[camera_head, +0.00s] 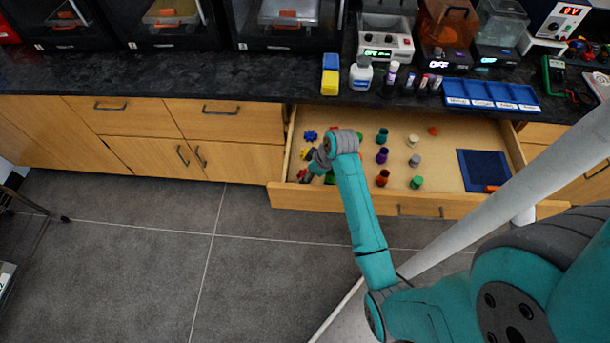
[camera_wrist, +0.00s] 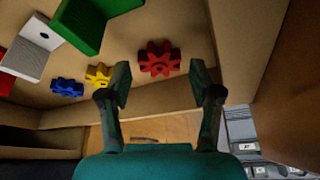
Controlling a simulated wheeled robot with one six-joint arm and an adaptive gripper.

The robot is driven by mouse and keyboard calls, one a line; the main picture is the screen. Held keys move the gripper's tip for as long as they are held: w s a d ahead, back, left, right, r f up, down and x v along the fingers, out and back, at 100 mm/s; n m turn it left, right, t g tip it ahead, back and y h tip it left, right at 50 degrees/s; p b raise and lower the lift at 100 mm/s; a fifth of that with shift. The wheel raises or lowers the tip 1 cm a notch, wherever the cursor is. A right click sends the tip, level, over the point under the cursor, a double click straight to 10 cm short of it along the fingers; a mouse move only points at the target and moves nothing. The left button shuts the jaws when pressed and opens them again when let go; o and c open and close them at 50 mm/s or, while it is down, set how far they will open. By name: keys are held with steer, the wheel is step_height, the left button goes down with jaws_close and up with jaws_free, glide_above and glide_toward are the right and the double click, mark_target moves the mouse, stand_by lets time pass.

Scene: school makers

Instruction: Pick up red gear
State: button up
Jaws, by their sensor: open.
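The red gear (camera_wrist: 159,58) lies flat on the floor of the open drawer, near its front wall. In the wrist view my gripper (camera_wrist: 159,82) is open, with one finger on each side of the line to the red gear. The gear sits just beyond the fingertips, and nothing is between the fingers. In the head view the red gear (camera_head: 302,173) shows as a small red spot beside my gripper (camera_head: 307,178), which reaches into the left part of the drawer. My wrist hides part of that area.
A yellow gear (camera_wrist: 98,75) and a blue gear (camera_wrist: 67,87) lie beside the red one. Green (camera_wrist: 92,22) and white (camera_wrist: 30,50) blocks lie further in. The drawer (camera_head: 450,140) also holds several coloured spools and a blue mat (camera_head: 483,170). The drawer walls stand close to my gripper.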

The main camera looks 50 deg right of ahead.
steer(key=shift+x, duration=0.85)
steer(key=c, duration=0.6)
steer(key=shift+o, duration=0.2)
steer(key=shift+w+r, duration=0.1)
steer(key=shift+r, duration=0.05)
